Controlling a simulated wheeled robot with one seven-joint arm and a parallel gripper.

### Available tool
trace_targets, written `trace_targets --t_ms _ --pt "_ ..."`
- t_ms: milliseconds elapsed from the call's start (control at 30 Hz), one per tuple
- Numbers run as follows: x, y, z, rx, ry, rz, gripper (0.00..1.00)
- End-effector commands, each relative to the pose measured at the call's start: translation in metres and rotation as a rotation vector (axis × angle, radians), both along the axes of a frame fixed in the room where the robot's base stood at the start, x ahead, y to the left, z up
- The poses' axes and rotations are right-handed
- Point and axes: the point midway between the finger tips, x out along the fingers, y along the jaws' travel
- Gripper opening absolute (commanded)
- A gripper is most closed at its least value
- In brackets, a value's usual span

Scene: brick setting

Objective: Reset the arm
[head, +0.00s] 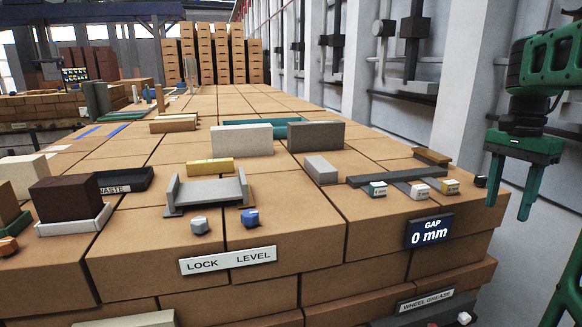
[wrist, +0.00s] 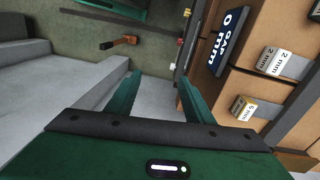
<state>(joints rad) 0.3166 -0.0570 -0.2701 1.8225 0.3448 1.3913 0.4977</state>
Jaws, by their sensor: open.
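My gripper (head: 508,185) is green with a dark band, and it hangs at the right of the head view, just past the right end of the brick bench. Its two fingers point down and stand apart, with nothing between them. In the wrist view my gripper (wrist: 155,90) is also open and empty, with grey floor seen between the fingers. My green arm comes in from the right edge of the head view.
The brick bench (head: 340,215) carries grey blocks (head: 242,139), a grey channel (head: 208,193), small labelled blocks (head: 419,190) and a black WASTE tray (head: 126,180). A GAP 0 mm sign (head: 430,232) is on its front. A pale wall with pillars (head: 375,60) stands behind my gripper.

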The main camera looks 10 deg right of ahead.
Motion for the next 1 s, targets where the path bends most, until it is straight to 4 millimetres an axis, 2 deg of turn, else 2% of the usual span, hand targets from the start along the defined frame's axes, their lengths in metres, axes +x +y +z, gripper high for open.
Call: trace_targets --t_ms 33,300,500,700,1000 --pt "-0.016 0.016 -0.011 0.008 -0.003 0.078 0.47" --pt "-0.092 0.091 -0.086 0.037 -0.021 0.512 0.47" --pt "-0.138 0.135 -0.135 0.053 -0.039 0.762 0.47" --pt "-0.157 0.152 -0.156 0.059 -0.047 0.863 0.47" --pt "-0.157 0.152 -0.157 0.059 -0.047 0.865 0.47"
